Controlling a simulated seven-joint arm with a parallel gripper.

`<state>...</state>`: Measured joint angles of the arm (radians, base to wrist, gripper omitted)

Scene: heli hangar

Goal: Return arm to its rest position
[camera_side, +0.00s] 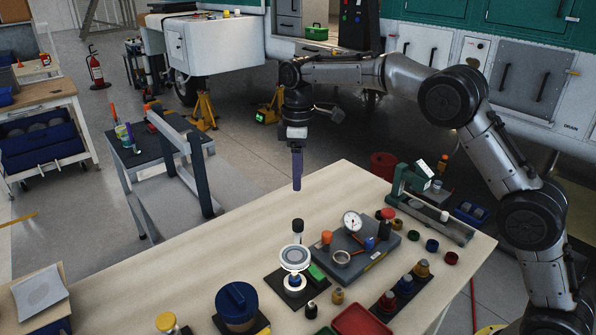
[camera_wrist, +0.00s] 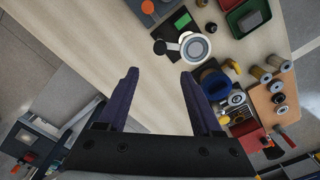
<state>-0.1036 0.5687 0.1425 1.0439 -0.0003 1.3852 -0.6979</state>
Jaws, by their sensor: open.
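My gripper (camera_side: 297,168) hangs from my arm above the far left edge of the wooden table, pointing down, with clear air below it. In the wrist view its two purple fingers (camera_wrist: 160,82) are spread apart with nothing between them. In the side view the fingers overlap, so the gap does not show there. My arm reaches in from the right side of the picture, bent over the table.
The wooden table (camera_side: 228,222) holds a white round piece on a stand (camera_side: 294,258), a blue pot (camera_side: 237,303), a grey plate with a dial gauge (camera_side: 352,222), a green press (camera_side: 405,183) and a red tray (camera_side: 360,321). A grey trestle (camera_side: 180,195) stands left. The table's far left part is bare.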

